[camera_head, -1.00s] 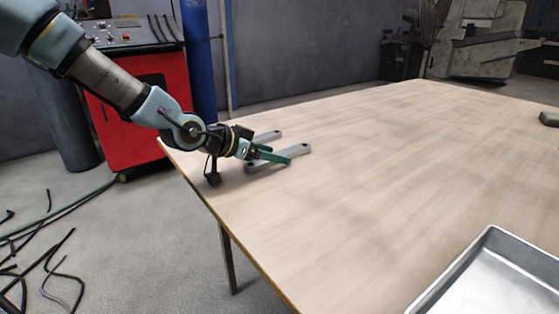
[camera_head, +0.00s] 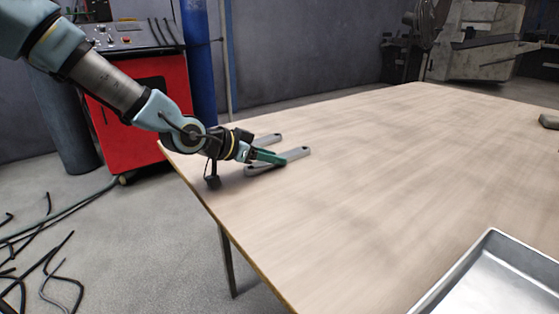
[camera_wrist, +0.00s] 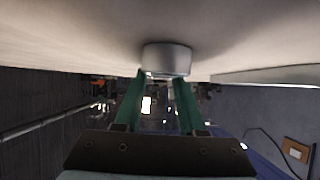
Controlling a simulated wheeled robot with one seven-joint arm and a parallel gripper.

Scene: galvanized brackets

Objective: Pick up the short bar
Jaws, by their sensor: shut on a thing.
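The short bar (camera_head: 298,153), a flat grey metal bar with rounded, holed ends, lies on the table. My gripper (camera_head: 284,160) has its green fingers shut on it, low over the tabletop. In the wrist view, the rounded near end of the bar (camera_wrist: 167,58) shows between the fingertips (camera_wrist: 161,79). The bar looks level, and I cannot see a gap beneath it.
The wooden table (camera_head: 400,180) is mostly clear to the right of the bars. A metal tray (camera_head: 447,270) is at the front right. A small dark object (camera_head: 549,121) is at the right edge. The table's left edge runs close below my wrist.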

